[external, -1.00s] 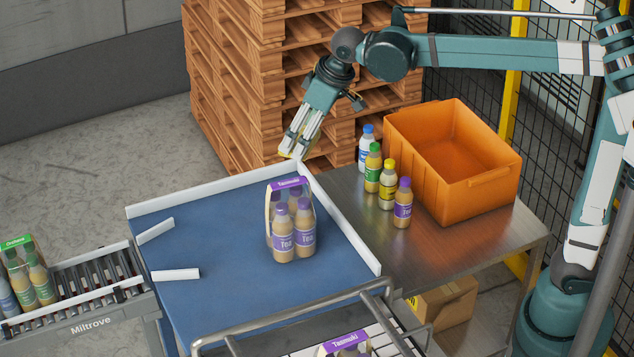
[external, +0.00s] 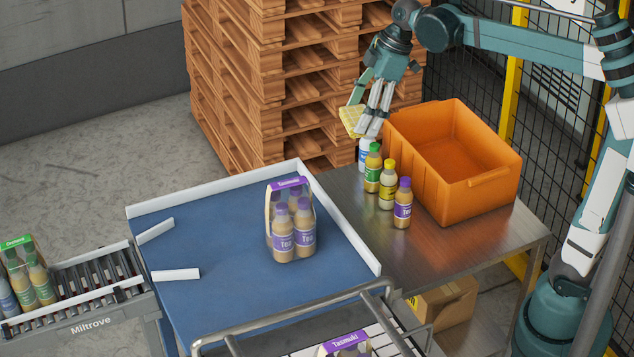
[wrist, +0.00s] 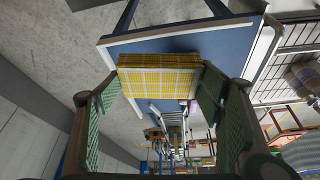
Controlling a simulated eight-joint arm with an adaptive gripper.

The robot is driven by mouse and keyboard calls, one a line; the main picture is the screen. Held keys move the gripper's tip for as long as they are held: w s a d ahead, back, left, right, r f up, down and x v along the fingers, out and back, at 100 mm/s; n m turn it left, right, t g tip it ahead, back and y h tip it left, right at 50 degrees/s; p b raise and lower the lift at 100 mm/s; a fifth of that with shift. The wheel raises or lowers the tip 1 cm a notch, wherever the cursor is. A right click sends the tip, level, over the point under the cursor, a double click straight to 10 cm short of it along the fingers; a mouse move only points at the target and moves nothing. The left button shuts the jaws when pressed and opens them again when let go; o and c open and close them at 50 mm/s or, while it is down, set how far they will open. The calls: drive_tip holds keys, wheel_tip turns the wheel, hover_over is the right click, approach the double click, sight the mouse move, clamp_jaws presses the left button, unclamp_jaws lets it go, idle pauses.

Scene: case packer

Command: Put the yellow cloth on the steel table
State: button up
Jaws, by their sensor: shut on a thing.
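The yellow cloth (external: 352,120) is a folded, checked piece held in my gripper (external: 364,132). In the wrist view the cloth (wrist: 160,80) spans between the fingertips of my gripper (wrist: 160,82). In the external view the cloth appears above the far left corner of the steel table (external: 440,255), near the white-labelled bottle with a blue cap (external: 366,156). My fingers partly cover that bottle's cap and part of the cloth. The cloth's height over the table is hard to tell.
Several bottles, including a purple-capped one (external: 403,205), stand in a row on the table beside an orange crate (external: 470,185). A blue packing surface (external: 200,240) carries a tea pack (external: 290,225). Pallets (external: 240,90) rise behind. The table's front is clear.

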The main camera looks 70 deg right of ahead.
drive_tip(key=s+d+n, duration=0.3)
drive_tip(key=s+d, duration=0.1)
drive_tip(key=s, duration=0.1)
hover_over(373, 250)
wheel_tip(373, 250, down, 35)
drive_tip(key=shift+g+y, duration=0.3)
drive_tip(key=shift+g, duration=0.1)
drive_tip(key=shift+d, duration=0.1)
idle(0.4)
drive_tip(key=shift+f+b, duration=0.35)
drive_tip(key=shift+f, duration=2.5)
drive_tip(key=shift+f, duration=2.05)
drive_tip(key=shift+f, duration=0.15)
